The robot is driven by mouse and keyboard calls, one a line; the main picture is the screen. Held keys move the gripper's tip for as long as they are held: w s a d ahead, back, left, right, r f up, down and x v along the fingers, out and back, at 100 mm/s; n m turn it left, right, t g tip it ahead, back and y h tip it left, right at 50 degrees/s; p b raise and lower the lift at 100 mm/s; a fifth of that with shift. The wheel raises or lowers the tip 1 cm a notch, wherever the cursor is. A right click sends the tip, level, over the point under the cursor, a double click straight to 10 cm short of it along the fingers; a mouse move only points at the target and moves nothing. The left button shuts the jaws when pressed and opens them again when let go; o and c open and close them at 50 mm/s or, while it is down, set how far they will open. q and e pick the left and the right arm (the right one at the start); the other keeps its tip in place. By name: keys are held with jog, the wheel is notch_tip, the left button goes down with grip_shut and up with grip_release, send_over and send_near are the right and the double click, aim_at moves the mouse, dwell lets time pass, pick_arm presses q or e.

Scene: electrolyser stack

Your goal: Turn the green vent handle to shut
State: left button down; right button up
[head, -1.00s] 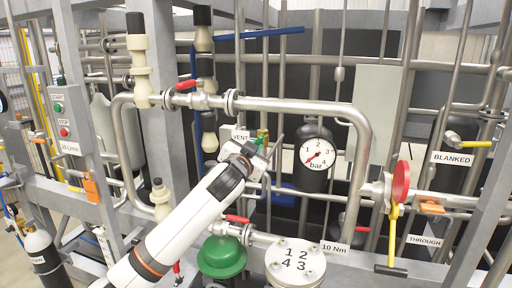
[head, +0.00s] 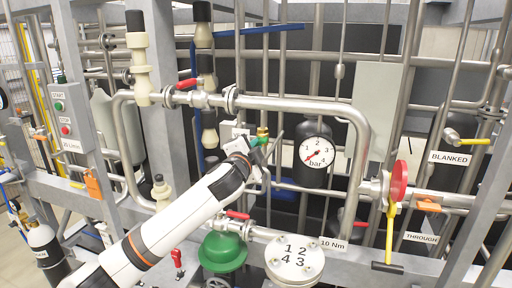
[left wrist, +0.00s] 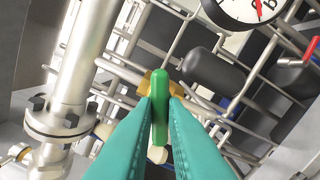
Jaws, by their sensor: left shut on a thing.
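The green vent handle (left wrist: 160,104) stands between the two teal fingers of my left gripper (left wrist: 162,112) in the left wrist view. The fingers are shut on it, one on each side. A brass valve body (left wrist: 145,84) shows just behind the handle. In the head view my left gripper (head: 257,147) is at the vent valve, left of the pressure gauge, and a small bit of the green handle (head: 259,141) shows. My white wrist hides part of the valve and the vent label. My right gripper is not in view.
The pressure gauge (head: 316,152) is close to the right of the gripper. A thick steel pipe loop (head: 300,104) with a red-handled valve (head: 187,84) runs above. A green dome (head: 222,252) and a numbered flange (head: 295,258) sit below. Thin pipes crowd behind the valve.

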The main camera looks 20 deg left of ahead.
pick_arm(q)
jog(key=shift+f+m, duration=0.15)
jog(key=shift+m, duration=0.45)
jog(key=m, duration=0.4)
jog(key=c, duration=1.3)
grip_release()
jog(key=shift+s+a, duration=0.15)
jog(key=shift+s, duration=3.4)
